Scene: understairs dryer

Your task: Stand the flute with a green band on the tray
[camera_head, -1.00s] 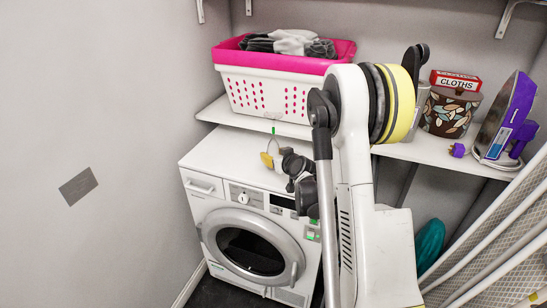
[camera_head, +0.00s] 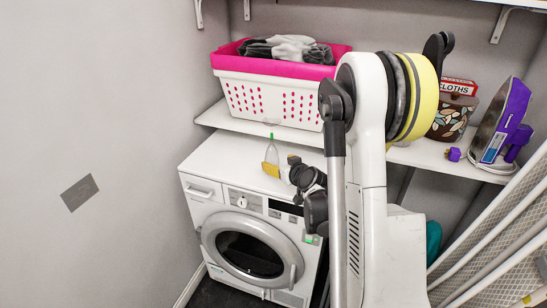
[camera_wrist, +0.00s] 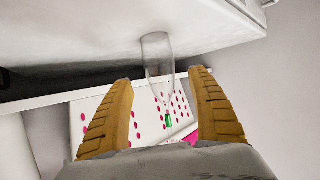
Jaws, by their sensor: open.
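The flute (camera_head: 271,153) is clear glass and stands on top of the white dryer, below the shelf. Its wide bowl is at the bottom and the green band is up on the narrow part, so it looks mouth down. In the wrist view, which is upside down, the flute (camera_wrist: 158,56) shows between the two tan fingers with its green band toward the bottom. My gripper (camera_wrist: 161,80) is open, with a gap on each side of the flute. In the head view my gripper (camera_head: 280,167) is partly hidden by its own wrist. I see no tray.
The dryer (camera_head: 225,165) has bare room on its top left. Above it, a shelf (camera_head: 220,115) holds a pink and white basket (camera_head: 270,92), a patterned tin (camera_head: 452,118) with a cloths box, and a purple iron (camera_head: 503,120). An ironing board (camera_head: 500,235) leans at the right.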

